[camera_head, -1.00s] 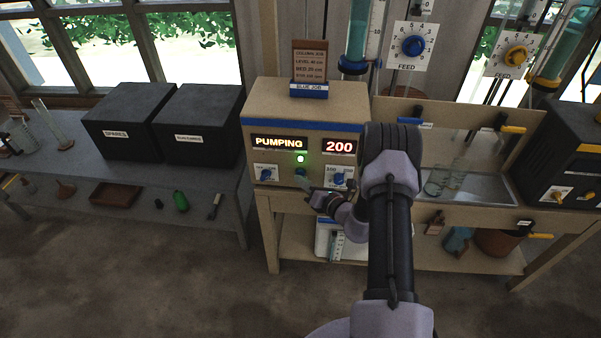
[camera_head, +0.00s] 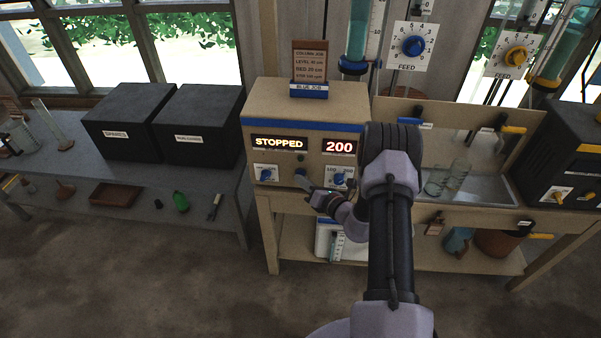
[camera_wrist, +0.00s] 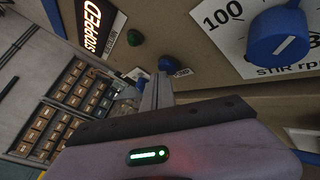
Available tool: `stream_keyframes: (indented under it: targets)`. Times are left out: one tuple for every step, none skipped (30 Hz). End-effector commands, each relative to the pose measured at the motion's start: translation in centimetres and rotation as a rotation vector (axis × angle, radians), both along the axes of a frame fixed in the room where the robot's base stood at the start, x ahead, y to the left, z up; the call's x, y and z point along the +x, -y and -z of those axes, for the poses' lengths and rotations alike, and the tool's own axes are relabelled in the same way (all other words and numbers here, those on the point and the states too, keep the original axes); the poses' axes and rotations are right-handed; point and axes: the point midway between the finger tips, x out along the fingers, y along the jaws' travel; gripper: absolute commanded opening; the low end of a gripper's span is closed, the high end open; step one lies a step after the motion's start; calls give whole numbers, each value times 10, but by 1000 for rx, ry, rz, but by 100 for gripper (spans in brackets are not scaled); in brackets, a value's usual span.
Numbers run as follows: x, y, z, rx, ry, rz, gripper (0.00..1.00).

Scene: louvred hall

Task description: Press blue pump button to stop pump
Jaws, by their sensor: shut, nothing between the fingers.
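The blue-striped pump box (camera_head: 290,104) stands on the wooden bench. Its left display (camera_head: 279,142) reads STOPPED, and its right display reads 200. The green lamp (camera_head: 300,157) below the displays is dark; it also shows in the wrist view (camera_wrist: 134,38). The small blue pump button (camera_wrist: 165,63) is on the box face below the lamp. My gripper (camera_head: 306,184) is shut and empty, with its fingertips (camera_wrist: 160,79) right at the button. I cannot tell if they touch it.
Blue knobs flank the button: one left (camera_head: 266,176), one right (camera_head: 339,179). A tray with glassware (camera_head: 490,186) lies right of the box. A black box with yellow knobs (camera_head: 568,150) stands far right. Dark storage boxes (camera_head: 199,125) stand on the left bench.

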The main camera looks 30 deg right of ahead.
Motion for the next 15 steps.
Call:
stream_keyframes:
  targets:
    - [0,0,0,0,0,0,0]
    - [0,0,0,0,0,0,0]
    - [0,0,0,0,-1,-1,0]
    - [-1,-1,0,1,-1,0,0]
    - [-3,-2,0,1,-1,0,0]
    - [-7,-5,0,2,-3,0,0]
    - [-11,-7,0,2,-3,-1,0]
    - [-14,-10,0,3,-3,0,0]
    - [-19,-13,0,2,-3,-1,0]
    - [-23,-15,0,4,-3,-1,0]
    - [-26,-18,0,2,-3,-1,0]
    - [-31,-21,0,2,-4,-1,0]
    - [-34,-23,0,3,-3,0,0]
    - [-38,-26,1,2,-4,-1,0]
    - [-42,-28,1,3,-2,-1,0]
